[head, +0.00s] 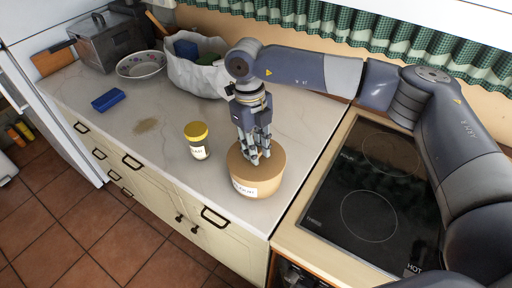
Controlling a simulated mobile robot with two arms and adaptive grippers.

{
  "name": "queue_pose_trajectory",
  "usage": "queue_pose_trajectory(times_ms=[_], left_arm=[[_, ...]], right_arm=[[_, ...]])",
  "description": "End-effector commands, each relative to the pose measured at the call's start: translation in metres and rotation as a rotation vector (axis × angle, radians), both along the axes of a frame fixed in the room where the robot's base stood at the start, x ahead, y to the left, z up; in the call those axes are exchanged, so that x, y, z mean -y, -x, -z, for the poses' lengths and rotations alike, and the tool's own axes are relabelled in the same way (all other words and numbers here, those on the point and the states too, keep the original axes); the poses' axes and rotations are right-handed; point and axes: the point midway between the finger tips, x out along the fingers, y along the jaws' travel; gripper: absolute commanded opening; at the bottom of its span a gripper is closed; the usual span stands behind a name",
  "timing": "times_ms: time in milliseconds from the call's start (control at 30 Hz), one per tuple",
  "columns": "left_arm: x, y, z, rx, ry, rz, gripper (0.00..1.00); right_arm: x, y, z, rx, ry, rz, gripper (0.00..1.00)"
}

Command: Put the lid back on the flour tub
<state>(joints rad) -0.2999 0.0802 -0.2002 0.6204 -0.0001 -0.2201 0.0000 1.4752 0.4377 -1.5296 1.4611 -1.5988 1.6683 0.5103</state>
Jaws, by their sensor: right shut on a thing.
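The flour tub (270,186) is a round tan tub with a white label, standing upright on the counter near its front right corner. Its flat light-brown top, which looks like the lid (274,160), sits level at the tub's rim. I cannot tell whether it is fully seated. My right gripper (253,160) points straight down over the middle of this top, its fingers shut on the lid, probably by a small knob that the fingers hide. My left gripper is not in view.
A small jar with a yellow lid (197,140) stands left of the tub. A blue sponge (108,100), a brownish stain (147,125), a patterned bowl (141,65) and a white bag (196,76) are farther back. A black cooktop (368,205) lies to the right.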

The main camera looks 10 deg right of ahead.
Motion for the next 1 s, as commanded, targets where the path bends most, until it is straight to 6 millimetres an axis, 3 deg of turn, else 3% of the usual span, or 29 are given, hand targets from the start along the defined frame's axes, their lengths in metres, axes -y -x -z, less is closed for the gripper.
queue_pose_trajectory(times_ms=[200,233,300,333,567,700,1000], left_arm=[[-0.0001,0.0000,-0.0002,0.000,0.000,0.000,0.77],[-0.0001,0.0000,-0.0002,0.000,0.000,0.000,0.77],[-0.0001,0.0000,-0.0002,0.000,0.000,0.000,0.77],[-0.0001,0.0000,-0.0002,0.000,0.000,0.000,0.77],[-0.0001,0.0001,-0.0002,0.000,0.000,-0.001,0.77],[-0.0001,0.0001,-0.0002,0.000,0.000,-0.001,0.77],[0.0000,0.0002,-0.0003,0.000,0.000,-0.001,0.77]], right_arm=[[0.0001,-0.0001,-0.0003,0.000,0.000,0.000,0.07],[0.0000,-0.0002,-0.0003,0.001,0.000,0.000,0.26],[0.0000,-0.0002,-0.0003,0.001,0.000,0.000,0.42],[0.0000,-0.0002,-0.0002,0.000,0.000,0.000,0.45],[0.0000,-0.0001,-0.0001,0.000,0.000,0.000,0.45],[0.0000,-0.0001,0.0000,0.000,0.000,0.000,0.65],[0.0000,0.0000,-0.0002,0.000,0.000,0.000,0.65]])
